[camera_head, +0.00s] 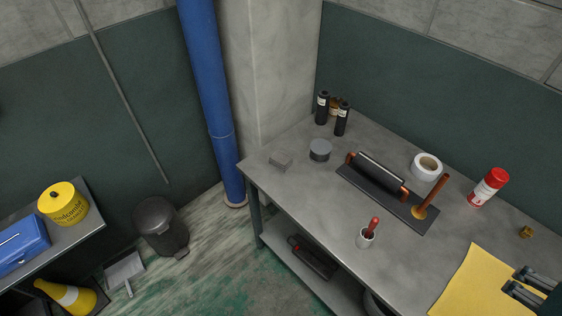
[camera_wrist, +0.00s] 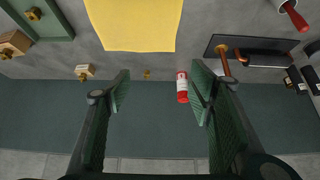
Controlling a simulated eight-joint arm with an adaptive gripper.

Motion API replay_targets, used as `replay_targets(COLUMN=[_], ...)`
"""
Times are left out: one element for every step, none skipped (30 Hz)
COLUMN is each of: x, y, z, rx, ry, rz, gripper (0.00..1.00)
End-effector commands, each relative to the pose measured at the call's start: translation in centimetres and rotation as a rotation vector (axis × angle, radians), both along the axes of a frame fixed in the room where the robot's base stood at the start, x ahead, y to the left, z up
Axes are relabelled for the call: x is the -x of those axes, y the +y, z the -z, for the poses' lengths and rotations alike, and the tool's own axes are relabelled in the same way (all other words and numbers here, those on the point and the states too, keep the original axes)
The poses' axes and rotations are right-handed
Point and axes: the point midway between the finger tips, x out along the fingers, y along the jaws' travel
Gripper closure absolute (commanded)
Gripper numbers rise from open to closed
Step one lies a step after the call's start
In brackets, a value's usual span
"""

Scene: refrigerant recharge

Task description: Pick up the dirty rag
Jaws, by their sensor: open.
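I cannot tell for sure which thing is the dirty rag. A small grey, folded-looking piece (camera_head: 281,160) lies near the left corner of the workbench in the head view. A flat yellow sheet (camera_head: 468,285) lies at the bench's lower right; it shows at the top of the wrist view (camera_wrist: 135,25). My gripper (camera_head: 530,285) is at the lower right of the head view, by the yellow sheet and far from the grey piece. In the wrist view its fingers (camera_wrist: 160,82) are apart, with nothing between them.
The workbench (camera_head: 320,225) holds a grey tin (camera_head: 320,150), black bottles (camera_head: 341,119), a dark tray with a cylinder (camera_head: 385,190), a tape roll (camera_head: 426,167), a red-and-white can (camera_head: 488,187) and a cup with a red-handled tool (camera_head: 366,237). A wall rises behind.

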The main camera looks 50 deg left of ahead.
Motion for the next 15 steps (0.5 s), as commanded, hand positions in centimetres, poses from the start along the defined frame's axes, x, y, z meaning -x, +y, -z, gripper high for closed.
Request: replay_targets(x=[0.0,0.0,-0.1,-0.2,-0.2,-0.4,-0.5,-0.7,-1.0,-1.2,-1.5,-1.9,-2.2,-2.5,-2.9], y=[0.0,0.1,0.1,0.2,0.2,0.4,0.5,0.7,0.9,1.1,1.4,1.8,2.1,2.5,2.9], z=[0.0,0.0,-0.1,-0.1,-0.1,-0.2,-0.3,-0.4,-0.6,-0.7,-0.9,-1.0,-1.2,-1.3,-1.5], rx=[0.001,0.000,0.001,0.002,0.002,0.003,0.005,0.006,0.009,0.010,0.013,0.017,0.019,0.023,0.027], ry=[0.000,0.000,0.001,0.002,0.003,0.005,0.007,0.009,0.012,0.015,0.018,0.023,0.027,0.032,0.038], rz=[-0.001,-0.001,-0.003,-0.006,-0.010,-0.015,-0.020,-0.025,-0.034,-0.042,-0.051,-0.064,-0.076,-0.088,-0.105], gripper=[0.47,0.47,0.47,0.47,0.47,0.47,0.47,0.47,0.47,0.47,0.47,0.47,0.47,0.47,0.47])
